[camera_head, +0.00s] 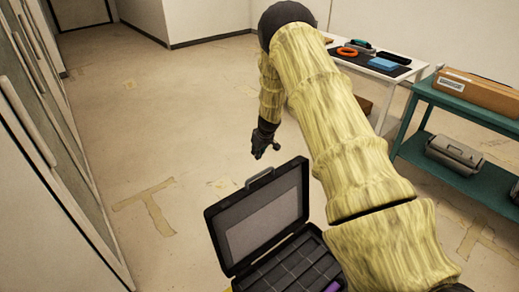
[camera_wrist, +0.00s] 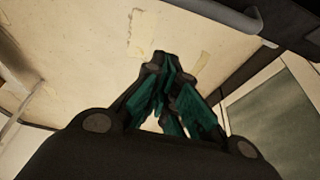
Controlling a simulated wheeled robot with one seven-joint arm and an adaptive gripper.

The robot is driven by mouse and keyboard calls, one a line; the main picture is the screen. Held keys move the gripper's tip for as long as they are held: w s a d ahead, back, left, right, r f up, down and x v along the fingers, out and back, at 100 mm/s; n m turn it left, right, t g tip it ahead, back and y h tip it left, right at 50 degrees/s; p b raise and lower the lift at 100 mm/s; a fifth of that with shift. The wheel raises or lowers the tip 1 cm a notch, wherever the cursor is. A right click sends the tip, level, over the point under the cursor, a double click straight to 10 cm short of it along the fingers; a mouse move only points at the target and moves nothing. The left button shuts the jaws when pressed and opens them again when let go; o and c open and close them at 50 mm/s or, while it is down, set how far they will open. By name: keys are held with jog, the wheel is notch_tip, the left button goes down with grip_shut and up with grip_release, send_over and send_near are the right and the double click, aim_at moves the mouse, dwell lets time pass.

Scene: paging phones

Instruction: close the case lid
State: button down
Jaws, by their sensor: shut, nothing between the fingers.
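The black case (camera_head: 290,268) stands at the bottom middle of the head view, partly behind my yellow arm. Its lid (camera_head: 262,215) stands raised and open, with a grey panel inside and a handle on its top edge. The lower part shows several compartments. My gripper (camera_head: 274,147) is just beyond the lid's top edge, apart from it in the head view. In the wrist view my gripper (camera_wrist: 165,62) is shut and empty, with its fingertips together. A dark bar, likely the lid's handle (camera_wrist: 225,15), crosses the top right of the wrist view.
A purple item (camera_head: 333,286) lies in the case. Grey cabinets (camera_head: 45,150) line the left. A white table (camera_head: 385,65) with tools and a teal shelf (camera_head: 460,110) with a cardboard box (camera_head: 480,90) and a grey case (camera_head: 454,152) stand right. The floor beyond the lid is clear.

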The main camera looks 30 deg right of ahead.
jog(key=f, duration=0.1)
jog(key=s+f+p, duration=0.1)
jog(key=f, duration=0.1)
jog(key=s+f+p, duration=0.1)
jog(key=f, duration=0.1)
jog(key=shift+s+d, duration=0.1)
dwell(0.6)
jog(key=shift+f, duration=0.1)
